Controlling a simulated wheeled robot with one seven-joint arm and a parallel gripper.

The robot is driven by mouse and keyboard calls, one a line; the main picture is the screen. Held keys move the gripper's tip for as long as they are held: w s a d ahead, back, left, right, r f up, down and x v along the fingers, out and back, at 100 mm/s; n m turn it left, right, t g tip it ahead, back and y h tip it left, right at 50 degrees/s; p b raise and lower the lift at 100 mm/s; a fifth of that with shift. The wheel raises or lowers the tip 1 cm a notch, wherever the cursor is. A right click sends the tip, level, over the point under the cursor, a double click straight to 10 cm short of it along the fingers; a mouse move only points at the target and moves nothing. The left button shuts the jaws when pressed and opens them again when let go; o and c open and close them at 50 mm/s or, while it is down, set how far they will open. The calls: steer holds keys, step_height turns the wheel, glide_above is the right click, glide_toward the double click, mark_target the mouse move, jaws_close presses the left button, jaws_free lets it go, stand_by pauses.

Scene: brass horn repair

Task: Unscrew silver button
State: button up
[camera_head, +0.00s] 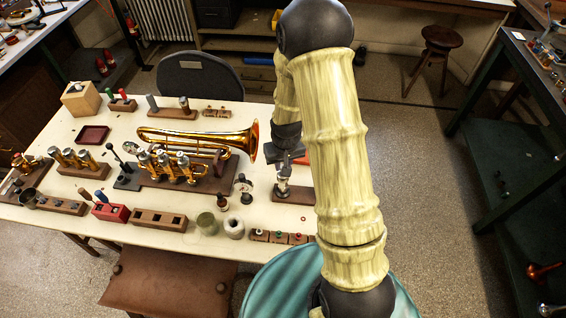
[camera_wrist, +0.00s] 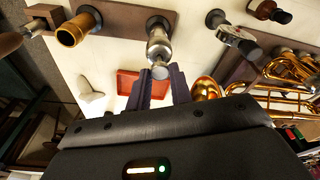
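A silver valve (camera_wrist: 158,42) stands upright in a dark wooden block (camera_head: 298,196) near the table's right edge. The silver button (camera_wrist: 160,71) is at its top end. In the head view the valve (camera_head: 283,188) sits just under my gripper (camera_head: 284,165), which points down and is partly behind my arm. In the wrist view my gripper's two dark fingers (camera_wrist: 160,82) are apart, with the button between their tips. I cannot tell whether they touch it or press on it.
The brass horn (camera_head: 200,140) lies on a stand left of my gripper. A dial tool (camera_head: 245,190) stands close by on the left. A red tray (camera_head: 303,158) lies behind the block, partly hidden by my arm. Small button blocks (camera_head: 280,238) sit along the front edge.

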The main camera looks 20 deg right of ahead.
steer(key=o, duration=0.3)
jaws_close()
steer(key=n+p, duration=0.1)
steer(key=n, duration=0.2)
steer(key=shift+d+r+n+y, duration=0.1)
steer(key=shift+n+y, duration=0.2)
steer(key=shift+n, duration=0.8)
steer(key=shift+n+y+p, duration=0.3)
steer(key=shift+n+p, duration=0.55)
steer(key=shift+n, duration=0.35)
steer(key=shift+n+g+p, duration=0.3)
steer(key=shift+n+p, duration=0.45)
steer(key=shift+n, duration=0.65)
